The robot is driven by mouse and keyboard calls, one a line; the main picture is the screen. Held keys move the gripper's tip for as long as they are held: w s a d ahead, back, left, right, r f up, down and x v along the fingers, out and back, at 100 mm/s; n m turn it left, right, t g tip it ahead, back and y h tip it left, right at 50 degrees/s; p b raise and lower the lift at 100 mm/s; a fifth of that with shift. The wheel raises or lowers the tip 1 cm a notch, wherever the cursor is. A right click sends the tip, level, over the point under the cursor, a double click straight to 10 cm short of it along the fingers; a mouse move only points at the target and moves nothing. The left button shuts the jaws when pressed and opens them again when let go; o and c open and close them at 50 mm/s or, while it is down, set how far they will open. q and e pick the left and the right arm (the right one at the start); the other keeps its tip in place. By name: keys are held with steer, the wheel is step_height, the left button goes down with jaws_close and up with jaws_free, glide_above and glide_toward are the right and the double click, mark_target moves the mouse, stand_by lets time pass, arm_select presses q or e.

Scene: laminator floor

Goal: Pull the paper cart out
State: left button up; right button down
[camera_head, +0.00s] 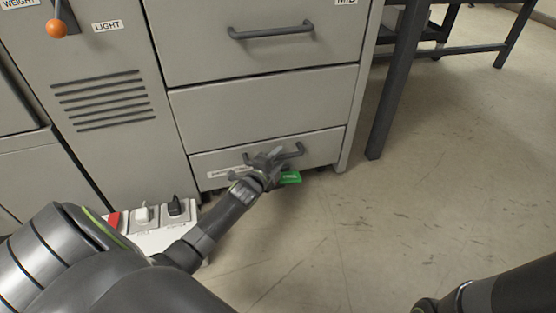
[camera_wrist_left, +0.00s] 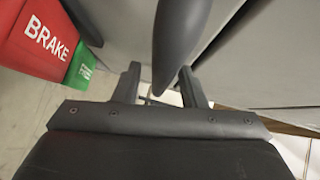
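The paper cart (camera_head: 325,145) is the lowest grey front of the cabinet, with a partly covered label at its left. It sits flush under the drawers. Its dark bar handle (camera_head: 299,150) is partly hidden by my left gripper (camera_head: 270,158). In the left wrist view the handle (camera_wrist_left: 180,40) comes down between the spread fingers of my left gripper (camera_wrist_left: 160,88), with gaps showing beside it. A red BRAKE pedal (camera_wrist_left: 42,40) with a green part (camera_wrist_left: 80,70) is beside the handle; the green part also shows under the cart in the head view (camera_head: 291,178). My right gripper is out of view.
A white box with switches and plugs (camera_head: 158,235) stands on the floor left of my left forearm. A dark table leg (camera_head: 398,80) stands right of the cabinet. The floor (camera_head: 400,210) in front and to the right is clear.

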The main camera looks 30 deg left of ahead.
arm_select(q)
steer(key=shift+w, duration=0.2)
jaws_close()
stand_by(0.4)
